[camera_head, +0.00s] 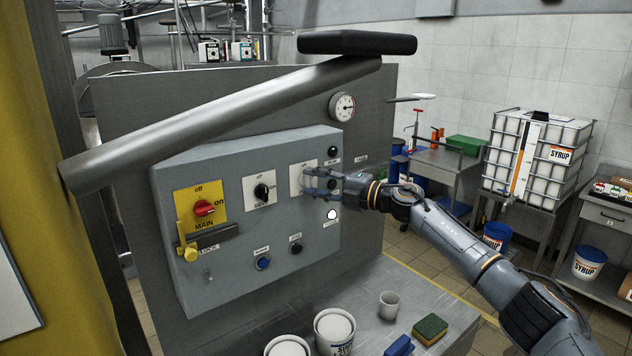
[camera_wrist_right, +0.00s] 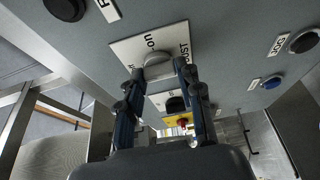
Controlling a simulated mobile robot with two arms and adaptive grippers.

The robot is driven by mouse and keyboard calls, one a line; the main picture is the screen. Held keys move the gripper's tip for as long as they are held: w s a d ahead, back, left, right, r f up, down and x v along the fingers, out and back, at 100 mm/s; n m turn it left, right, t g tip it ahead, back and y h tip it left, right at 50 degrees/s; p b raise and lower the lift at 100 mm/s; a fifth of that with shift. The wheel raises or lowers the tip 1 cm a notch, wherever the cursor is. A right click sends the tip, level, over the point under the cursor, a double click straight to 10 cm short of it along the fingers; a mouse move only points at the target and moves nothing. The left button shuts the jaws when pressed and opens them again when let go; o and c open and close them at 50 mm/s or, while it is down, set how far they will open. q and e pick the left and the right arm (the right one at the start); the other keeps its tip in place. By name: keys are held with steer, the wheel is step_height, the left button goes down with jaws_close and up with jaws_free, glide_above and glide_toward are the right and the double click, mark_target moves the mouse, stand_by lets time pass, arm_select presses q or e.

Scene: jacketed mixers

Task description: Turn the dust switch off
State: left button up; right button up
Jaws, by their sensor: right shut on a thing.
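The grey control box (camera_head: 290,150) stands on a grey panel. Its dust switch plate (camera_head: 296,174) is white, at the right of a row of switches; my gripper partly covers it. In the right wrist view the plate (camera_wrist_right: 181,33) reads "on" and "DUST", and the grey knob (camera_wrist_right: 157,66) sits between the fingers. My right gripper (camera_head: 311,183) reaches in from the right and is shut on this knob; its fingers also show in the wrist view (camera_wrist_right: 157,82). The knob's exact pointing direction is hard to tell. My left gripper is not in view.
A black switch (camera_head: 262,192) and the red main switch (camera_head: 204,208) sit to the left on the same box. Blue (camera_head: 263,263) and dark (camera_head: 296,248) buttons lie below. White tubs (camera_head: 334,328), a cup (camera_head: 389,304) and a sponge (camera_head: 430,329) stand on the metal shelf underneath.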

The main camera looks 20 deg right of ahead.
stand_by(0.3)
steer(key=o, duration=1.1)
steer(key=shift+o, duration=0.2)
steer(key=shift+s+d, duration=0.15)
steer(key=shift+d, duration=0.1)
steer(key=v, duration=1.1)
steer(key=shift+s, duration=0.15)
steer(key=shift+d, duration=0.2)
steer(key=shift+a+f, duration=0.1)
